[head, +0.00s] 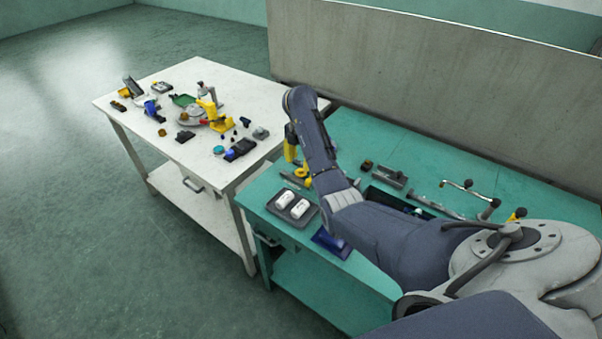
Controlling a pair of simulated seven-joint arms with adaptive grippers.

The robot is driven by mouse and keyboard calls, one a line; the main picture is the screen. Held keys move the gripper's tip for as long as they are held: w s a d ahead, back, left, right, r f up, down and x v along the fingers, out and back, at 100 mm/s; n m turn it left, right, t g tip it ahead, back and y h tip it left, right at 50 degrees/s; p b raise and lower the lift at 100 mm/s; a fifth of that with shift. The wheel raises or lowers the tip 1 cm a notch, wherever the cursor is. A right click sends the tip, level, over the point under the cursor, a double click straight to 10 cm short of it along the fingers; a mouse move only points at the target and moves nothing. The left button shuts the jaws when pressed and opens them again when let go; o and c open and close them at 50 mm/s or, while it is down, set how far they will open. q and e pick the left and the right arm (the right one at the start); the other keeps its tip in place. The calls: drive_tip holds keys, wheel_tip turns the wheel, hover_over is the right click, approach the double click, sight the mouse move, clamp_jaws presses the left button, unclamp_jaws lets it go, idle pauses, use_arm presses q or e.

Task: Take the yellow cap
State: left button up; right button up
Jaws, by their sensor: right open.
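My right arm comes in from the right, and its wrist bends over the near left part of the green bench (262,187). My right gripper (292,158) hangs there, partly hidden by my own forearm, and is open. Yellow parts (302,174) show right beside and below it. I cannot tell whether one of them is the yellow cap, or whether the gripper touches it. Another small yellow piece (517,214) shows at the right of the bench, and a yellow stand (213,112) is on the white table. My left gripper is not in view.
A dark tray (281,214) with two white items lies near the bench's front left edge, with a blue item (330,242) beside it. Grey fittings (391,177) lie farther back. The white table (125,98) holds many small parts. A grey partition (420,85) stands behind the bench.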

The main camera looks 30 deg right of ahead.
sight(300, 169)
drive_tip(key=shift+f, duration=2.4)
drive_tip(key=shift+o, duration=0.4)
drive_tip(key=c, duration=0.6)
drive_tip(key=shift+c, duration=0.2)
